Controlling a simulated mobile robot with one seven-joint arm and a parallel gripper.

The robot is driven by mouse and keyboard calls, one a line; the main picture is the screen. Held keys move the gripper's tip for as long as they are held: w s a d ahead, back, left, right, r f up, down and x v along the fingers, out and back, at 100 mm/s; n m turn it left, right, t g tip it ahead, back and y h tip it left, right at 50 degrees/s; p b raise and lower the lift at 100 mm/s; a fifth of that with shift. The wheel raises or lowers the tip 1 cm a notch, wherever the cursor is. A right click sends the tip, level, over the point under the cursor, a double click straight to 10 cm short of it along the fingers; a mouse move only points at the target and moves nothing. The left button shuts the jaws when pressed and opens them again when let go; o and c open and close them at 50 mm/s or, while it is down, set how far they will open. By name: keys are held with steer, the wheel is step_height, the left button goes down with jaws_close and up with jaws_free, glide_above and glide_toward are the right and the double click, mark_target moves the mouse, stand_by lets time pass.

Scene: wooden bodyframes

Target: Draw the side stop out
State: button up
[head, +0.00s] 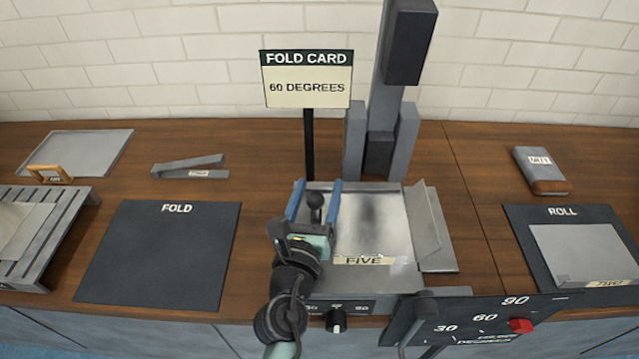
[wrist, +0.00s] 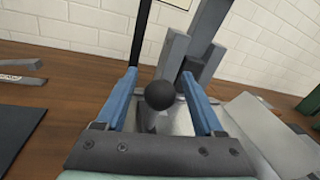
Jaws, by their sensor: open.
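A grey folding machine (head: 437,262) stands at the middle front, with a metal sheet (head: 375,222) labelled FIVE on its bed. A black ball knob (head: 315,201) on a stem rises at the bed's left side; I take it for the side stop's handle, and the stop itself is mostly hidden. My gripper (head: 317,187) is over that left side, its blue fingers apart. In the wrist view the knob (wrist: 160,95) sits between the open fingers (wrist: 160,77), with a gap on both sides. A grey angled plate (head: 427,225) lies along the bed's right side.
A card sign (head: 307,80) reading 60 DEGREES stands behind on a black post, beside a tall grey column (head: 385,110). A scale panel (head: 480,322) with a red marker is at front right. Dark FOLD (head: 160,255) and ROLL (head: 522,236) mats flank the machine.

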steer(key=shift+w+d, duration=0.15)
steer(key=shift+w, duration=0.6)
steer(key=shift+c, duration=0.3)
jaws_close()
stand_by(0.6)
